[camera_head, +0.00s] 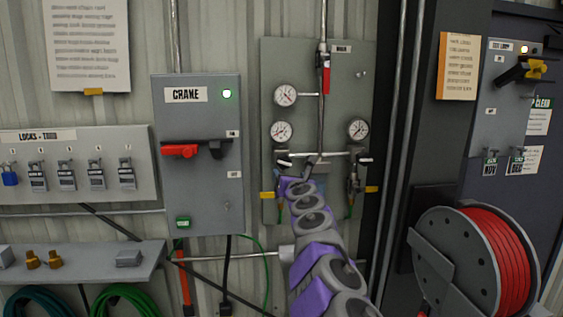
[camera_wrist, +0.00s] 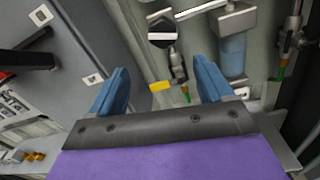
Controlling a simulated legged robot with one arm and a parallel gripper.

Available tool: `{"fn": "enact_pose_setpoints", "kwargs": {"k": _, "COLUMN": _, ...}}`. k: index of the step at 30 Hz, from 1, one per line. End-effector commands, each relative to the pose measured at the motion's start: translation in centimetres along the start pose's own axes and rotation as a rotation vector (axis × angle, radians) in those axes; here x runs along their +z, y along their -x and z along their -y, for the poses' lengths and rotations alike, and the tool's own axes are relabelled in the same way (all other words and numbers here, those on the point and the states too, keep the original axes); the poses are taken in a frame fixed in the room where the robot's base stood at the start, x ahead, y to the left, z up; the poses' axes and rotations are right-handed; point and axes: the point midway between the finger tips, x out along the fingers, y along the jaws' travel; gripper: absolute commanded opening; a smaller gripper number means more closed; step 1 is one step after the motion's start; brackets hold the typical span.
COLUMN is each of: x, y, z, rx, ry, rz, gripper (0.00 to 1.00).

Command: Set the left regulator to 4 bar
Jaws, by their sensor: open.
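The left regulator (camera_wrist: 165,33) shows in the wrist view as a dark knob with a pale band, up ahead between my fingers. My gripper (camera_wrist: 158,82) is open, its two blue fingers apart with nothing between them. In the head view my gripper (camera_head: 283,178) is at the lower left of the air panel (camera_head: 310,70), and my arm hides part of the left regulator's area. The left gauge (camera_head: 281,131) sits above it; its reading is too small to tell. The right gauge (camera_head: 358,130) is at the panel's right side.
A red-handled valve (camera_head: 326,75) hangs on the pipe at the panel's top. A clouded bowl (camera_wrist: 232,55) is close to my right finger. The grey crane box (camera_head: 198,120) with a red switch stands left. A red hose reel (camera_head: 490,262) is at lower right.

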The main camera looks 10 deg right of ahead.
Motion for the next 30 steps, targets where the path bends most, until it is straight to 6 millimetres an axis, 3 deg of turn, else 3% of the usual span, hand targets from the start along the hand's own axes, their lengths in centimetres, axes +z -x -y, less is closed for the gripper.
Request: {"fn": "enact_pose_setpoints", "kwargs": {"k": 30, "x": 0.0, "y": -6.0, "z": -0.2, "rx": 0.003, "ry": -0.005, "rz": -0.002, "gripper": 0.80}}
